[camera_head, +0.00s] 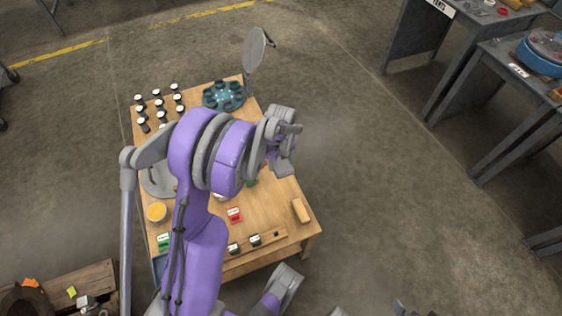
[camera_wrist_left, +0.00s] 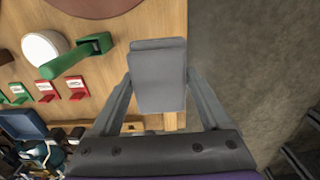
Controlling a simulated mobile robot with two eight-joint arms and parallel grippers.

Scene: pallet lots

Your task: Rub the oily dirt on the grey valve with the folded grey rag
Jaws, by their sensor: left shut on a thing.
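My left gripper (camera_head: 284,150) is above the right part of the wooden table and is shut on the folded grey rag. The rag (camera_wrist_left: 158,76) is a flat grey block between the two fingers in the left wrist view; it hangs over the table's right edge in that picture. No grey valve can be made out for certain, and no oily dirt is visible. My left arm hides the middle of the table in the head view. A green lever-like part (camera_wrist_left: 80,56) lies left of the rag, apart from it. My right gripper cannot be seen.
The wooden table (camera_head: 285,205) bears several black-and-white bottles (camera_head: 157,104), a teal round holder (camera_head: 223,96), a round mirror-like disc on a stand (camera_head: 254,48), a yellow-topped jar (camera_head: 156,212), a red card stand (camera_head: 235,214) and a wooden block (camera_head: 300,210). Open floor lies to the right.

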